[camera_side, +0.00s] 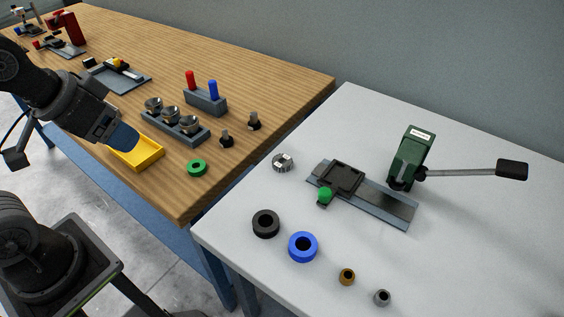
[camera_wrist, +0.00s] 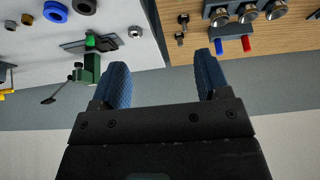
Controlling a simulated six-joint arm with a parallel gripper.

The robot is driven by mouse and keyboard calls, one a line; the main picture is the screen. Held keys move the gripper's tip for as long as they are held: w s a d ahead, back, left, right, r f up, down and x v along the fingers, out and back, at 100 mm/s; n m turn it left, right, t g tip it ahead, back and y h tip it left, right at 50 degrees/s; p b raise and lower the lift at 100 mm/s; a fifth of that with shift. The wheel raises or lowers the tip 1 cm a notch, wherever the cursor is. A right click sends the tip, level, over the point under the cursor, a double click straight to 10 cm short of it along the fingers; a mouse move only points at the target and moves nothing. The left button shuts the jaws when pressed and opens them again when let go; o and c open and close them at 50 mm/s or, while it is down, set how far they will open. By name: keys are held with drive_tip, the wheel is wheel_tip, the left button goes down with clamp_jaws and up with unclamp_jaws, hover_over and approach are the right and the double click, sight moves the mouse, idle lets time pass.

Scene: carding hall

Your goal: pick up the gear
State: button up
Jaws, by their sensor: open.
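The gear looks to be the small silver notched ring (camera_side: 282,162) lying on the white table, near its left edge. It also shows in the wrist view (camera_wrist: 135,32), near the top and left of my fingers. My gripper (camera_side: 124,138) is at the left in the side view, in front of the yellow tray on the wooden table, well away from the gear. In the wrist view my gripper (camera_wrist: 160,64) has its two blue fingers wide apart with nothing between them.
A rail fixture (camera_side: 400,209) with a green knob and a green lever press (camera_side: 410,158) stand right of the gear. Black (camera_side: 265,224) and blue (camera_side: 302,247) rings lie nearer the front. The wooden table holds a yellow tray (camera_side: 148,161), a green ring (camera_side: 197,168) and a cup rack (camera_side: 190,136).

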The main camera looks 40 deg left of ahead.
drive_tip(key=shift+o, duration=0.8)
